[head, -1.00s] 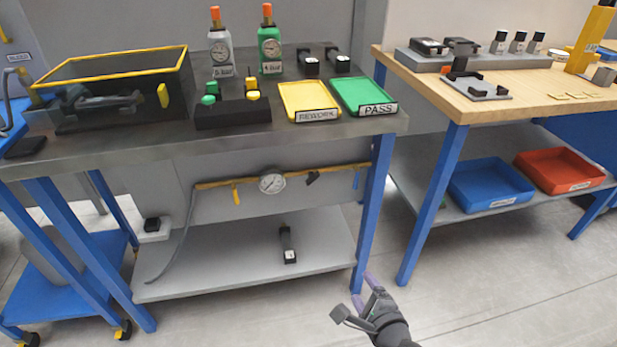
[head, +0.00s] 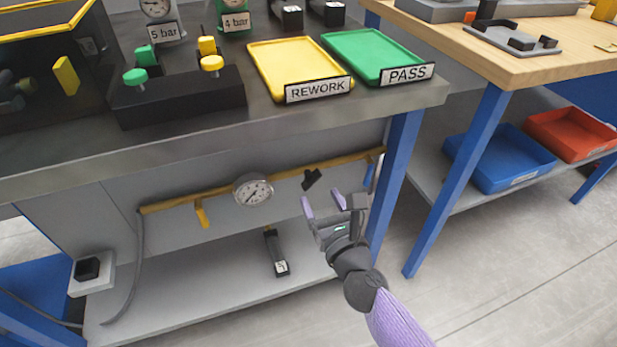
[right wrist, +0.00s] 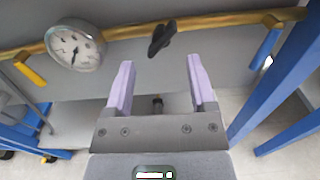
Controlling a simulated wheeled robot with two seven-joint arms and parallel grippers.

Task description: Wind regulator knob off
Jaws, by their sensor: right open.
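The regulator knob (head: 312,179) is a small black part on the yellow pipe (head: 222,191) under the bench. In the right wrist view the black knob (right wrist: 161,38) stands out from the yellow pipe (right wrist: 130,31), ahead of and between my fingers. My right gripper (head: 322,202) is open and empty, just below and to the right of the knob in the head view, apart from it. Its two purple fingers also show in the right wrist view (right wrist: 160,85). The round gauge (head: 253,190) sits on the pipe left of the knob. My left gripper is not in view.
A yellow lever (head: 202,214) hangs left of the gauge, and a blue lever (right wrist: 264,50) right of the knob. The blue bench leg (head: 395,185) stands close right of my gripper. The bench top (head: 190,140) overhangs the pipe. A black part (head: 276,253) lies on the lower shelf (head: 200,290).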

